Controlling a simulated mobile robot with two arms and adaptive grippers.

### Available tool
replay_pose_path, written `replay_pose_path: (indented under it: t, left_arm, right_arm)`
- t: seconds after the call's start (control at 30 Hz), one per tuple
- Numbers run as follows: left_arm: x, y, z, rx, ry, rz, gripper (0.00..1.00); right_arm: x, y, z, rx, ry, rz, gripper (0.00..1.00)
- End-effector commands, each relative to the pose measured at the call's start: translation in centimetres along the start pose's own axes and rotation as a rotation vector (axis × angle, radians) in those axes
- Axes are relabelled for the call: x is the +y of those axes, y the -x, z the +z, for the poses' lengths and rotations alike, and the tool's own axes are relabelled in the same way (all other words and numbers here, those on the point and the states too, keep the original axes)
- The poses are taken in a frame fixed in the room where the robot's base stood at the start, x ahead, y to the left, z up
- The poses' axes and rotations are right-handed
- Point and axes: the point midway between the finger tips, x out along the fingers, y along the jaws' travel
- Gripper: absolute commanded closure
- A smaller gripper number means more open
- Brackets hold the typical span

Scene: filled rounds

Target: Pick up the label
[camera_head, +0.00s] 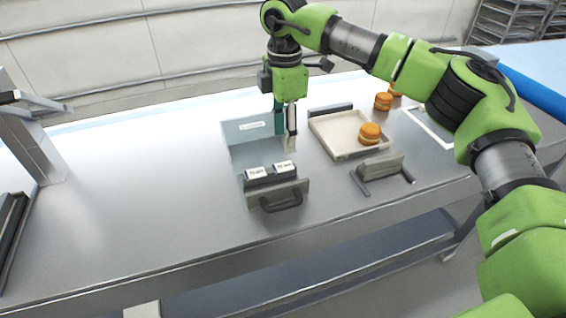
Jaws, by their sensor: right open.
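Two small white labels sit side by side on dark blocks in the front of an open drawer: a left label (257,172) and a right label (283,167). Their print is too small to read. The drawer has a grey front with a dark handle (281,203). A pale grey-green box (236,134) stands behind it, with a white strip (251,126) on its wall. My right gripper (285,136) points down at the right side of this box, behind the labels and apart from them. It is open, and I see nothing held in it. My left gripper is out of view.
Right of the box is a beige tray (333,131) with an orange-brown round filled item (369,134). More such rounds (383,101) stand behind it. A grey stand (381,167) with dark bars lies in front. The metal table (130,190) is clear on the left.

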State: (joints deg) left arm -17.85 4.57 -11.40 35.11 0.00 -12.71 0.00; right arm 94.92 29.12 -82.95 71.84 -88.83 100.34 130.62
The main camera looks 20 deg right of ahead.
Motion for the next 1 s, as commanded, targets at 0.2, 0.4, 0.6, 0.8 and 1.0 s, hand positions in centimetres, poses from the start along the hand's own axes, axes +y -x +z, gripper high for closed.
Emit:
replay_pose_path:
  t: [0.2,0.4,0.6,0.8,1.0]
  left_arm:
    - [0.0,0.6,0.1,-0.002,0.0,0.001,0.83]
    - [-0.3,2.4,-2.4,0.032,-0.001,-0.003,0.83]
    - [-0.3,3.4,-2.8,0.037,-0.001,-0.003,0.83]
    - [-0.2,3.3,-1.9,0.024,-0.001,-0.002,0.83]
    - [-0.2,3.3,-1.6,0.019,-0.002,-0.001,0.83]
  right_arm:
    - [-0.1,-2.1,0.0,-0.001,0.001,-0.001,0.58]
    - [-0.7,-3.9,-0.3,-0.001,0.001,-0.004,0.58]
    - [-0.8,-6.8,-0.5,0.001,0.0,-0.002,0.58]
    - [-0.7,-7.4,-0.5,0.002,0.001,0.001,0.58]
    - [-0.7,-7.4,-0.5,0.002,0.001,0.001,0.58]
